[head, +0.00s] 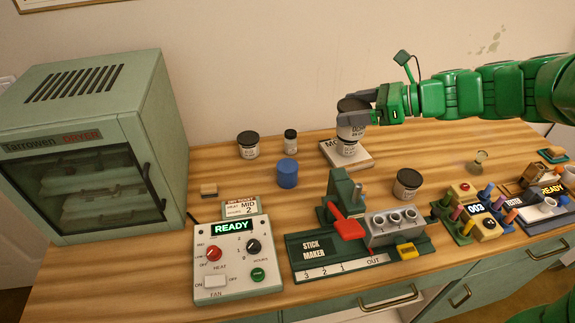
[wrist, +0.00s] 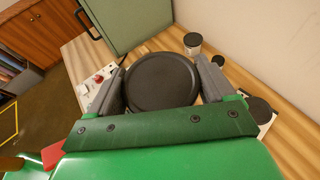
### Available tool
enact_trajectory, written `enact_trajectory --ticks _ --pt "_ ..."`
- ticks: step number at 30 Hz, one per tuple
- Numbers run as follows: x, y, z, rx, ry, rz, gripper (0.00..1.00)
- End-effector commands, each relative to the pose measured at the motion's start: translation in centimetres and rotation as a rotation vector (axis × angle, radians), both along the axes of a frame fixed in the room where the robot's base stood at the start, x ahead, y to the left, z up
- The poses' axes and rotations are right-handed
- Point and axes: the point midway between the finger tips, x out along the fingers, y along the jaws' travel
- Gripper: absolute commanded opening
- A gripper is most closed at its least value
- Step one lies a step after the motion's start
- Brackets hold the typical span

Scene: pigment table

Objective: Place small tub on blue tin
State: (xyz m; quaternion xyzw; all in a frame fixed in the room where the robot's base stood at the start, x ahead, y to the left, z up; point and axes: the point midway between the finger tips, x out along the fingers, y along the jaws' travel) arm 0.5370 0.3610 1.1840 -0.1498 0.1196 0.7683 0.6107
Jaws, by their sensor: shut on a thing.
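My gripper (head: 366,108) is shut on the small tub (head: 350,131), a white tub with a dark lid and a printed label. It is upright and raised over the white-topped board at the back. In the wrist view its round dark lid (wrist: 161,82) fills the space between my fingers (wrist: 160,85). The blue tin (head: 287,173) stands upright on the table, left of and nearer than the held tub, with nothing on its top. I cannot make out the blue tin in the wrist view.
The board (head: 358,161) lies below the held tub; another dark lid (wrist: 261,109) shows beside it. A further jar (head: 407,184) stands right. The stick maker (head: 345,235) and control box (head: 236,262) lie in front; the dryer (head: 95,145) stands left.

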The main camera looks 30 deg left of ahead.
Motion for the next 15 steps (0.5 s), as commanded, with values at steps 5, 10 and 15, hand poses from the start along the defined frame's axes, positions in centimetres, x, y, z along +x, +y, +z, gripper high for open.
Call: enact_trajectory --ticks 5,10,15 --pt "-5.0 3.6 0.2 0.001 -0.006 0.076 0.37" --pt "-8.4 5.5 -0.1 -0.001 -0.003 0.129 0.37" --pt "-10.9 6.7 -0.2 -0.003 -0.005 0.166 0.37"
